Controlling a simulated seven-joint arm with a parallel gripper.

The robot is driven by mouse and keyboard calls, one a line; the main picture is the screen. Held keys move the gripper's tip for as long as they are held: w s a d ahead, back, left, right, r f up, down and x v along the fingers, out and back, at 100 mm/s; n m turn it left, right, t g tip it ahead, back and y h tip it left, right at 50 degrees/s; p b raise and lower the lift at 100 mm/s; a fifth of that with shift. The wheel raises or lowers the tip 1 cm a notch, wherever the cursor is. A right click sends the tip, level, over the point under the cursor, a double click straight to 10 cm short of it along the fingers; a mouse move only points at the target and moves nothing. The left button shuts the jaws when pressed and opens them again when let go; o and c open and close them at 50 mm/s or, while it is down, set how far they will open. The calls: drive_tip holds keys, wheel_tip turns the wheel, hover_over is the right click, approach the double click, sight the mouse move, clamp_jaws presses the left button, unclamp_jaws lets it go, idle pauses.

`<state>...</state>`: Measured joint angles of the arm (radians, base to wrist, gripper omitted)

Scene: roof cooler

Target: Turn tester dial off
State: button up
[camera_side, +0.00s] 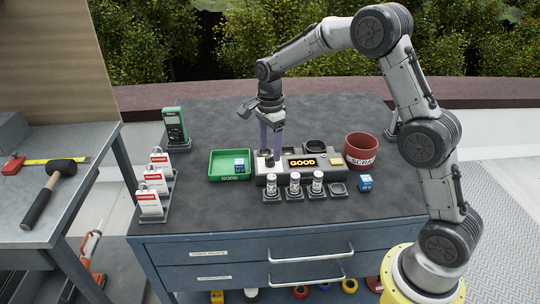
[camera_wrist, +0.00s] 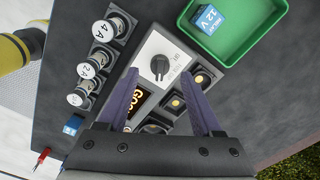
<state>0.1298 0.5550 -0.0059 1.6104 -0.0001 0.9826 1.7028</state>
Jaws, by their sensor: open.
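The tester (camera_side: 325,172) is a grey box on the dark bench top, with a lit display (camera_side: 302,162) reading GOOD. In the wrist view its dial (camera_wrist: 160,66) is a black knob on a white panel with small marks that I cannot read surely. My gripper (camera_side: 268,152) points down at the left end of the tester. In the wrist view my gripper (camera_wrist: 159,76) is open, with the dial between the lines of its two purple fingertips. I cannot tell whether either finger touches the dial. The side view mostly hides the dial behind the fingers.
A green tray (camera_side: 213,174) holding a blue relay (camera_side: 239,165) stands left of the tester. Labelled cylinders (camera_side: 294,183) stand in front. A red scrap bin (camera_side: 361,150) and a blue block (camera_side: 365,183) are at the right.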

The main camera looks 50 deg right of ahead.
sight(270, 156)
drive_tip(key=shift+f, duration=1.6)
clamp_jaws()
